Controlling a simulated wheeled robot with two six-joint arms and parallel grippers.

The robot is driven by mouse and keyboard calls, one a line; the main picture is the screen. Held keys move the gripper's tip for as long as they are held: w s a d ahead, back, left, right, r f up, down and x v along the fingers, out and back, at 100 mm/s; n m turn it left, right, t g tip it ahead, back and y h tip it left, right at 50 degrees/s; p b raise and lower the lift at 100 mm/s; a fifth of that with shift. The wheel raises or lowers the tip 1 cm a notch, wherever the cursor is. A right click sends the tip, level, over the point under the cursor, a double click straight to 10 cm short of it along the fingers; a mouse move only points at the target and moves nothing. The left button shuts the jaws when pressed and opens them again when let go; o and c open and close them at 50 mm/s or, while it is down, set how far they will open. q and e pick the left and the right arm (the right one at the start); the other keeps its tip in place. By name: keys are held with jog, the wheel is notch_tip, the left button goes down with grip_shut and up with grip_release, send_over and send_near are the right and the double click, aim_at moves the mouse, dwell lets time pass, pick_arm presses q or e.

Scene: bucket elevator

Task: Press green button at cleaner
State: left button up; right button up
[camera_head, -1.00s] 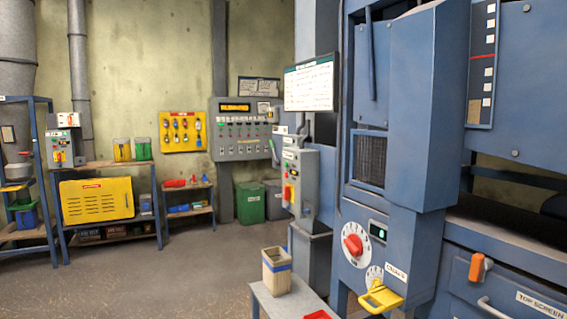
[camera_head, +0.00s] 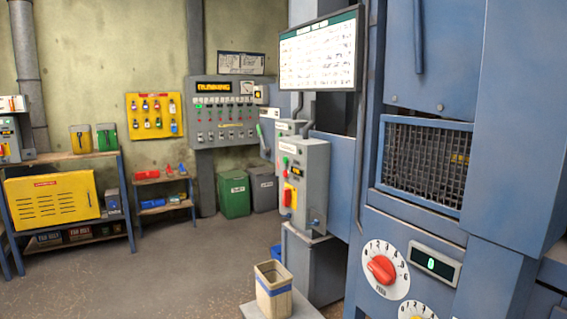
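A grey control box (camera_head: 313,187) is mounted on the blue machine near the middle of the view. Its front carries a small green button (camera_head: 286,160), a red button below it, and a red and yellow rotary switch (camera_head: 290,195). The label at its top is too small to read. A second grey box (camera_head: 287,129) sits just behind and above it. Neither of my grippers is in view.
The blue machine (camera_head: 465,120) fills the right side, with a red dial (camera_head: 381,270) and display. A beige bin (camera_head: 272,289) on a low stand (camera_head: 303,309) stands in front of the control box. Open floor (camera_head: 170,280) lies to the left.

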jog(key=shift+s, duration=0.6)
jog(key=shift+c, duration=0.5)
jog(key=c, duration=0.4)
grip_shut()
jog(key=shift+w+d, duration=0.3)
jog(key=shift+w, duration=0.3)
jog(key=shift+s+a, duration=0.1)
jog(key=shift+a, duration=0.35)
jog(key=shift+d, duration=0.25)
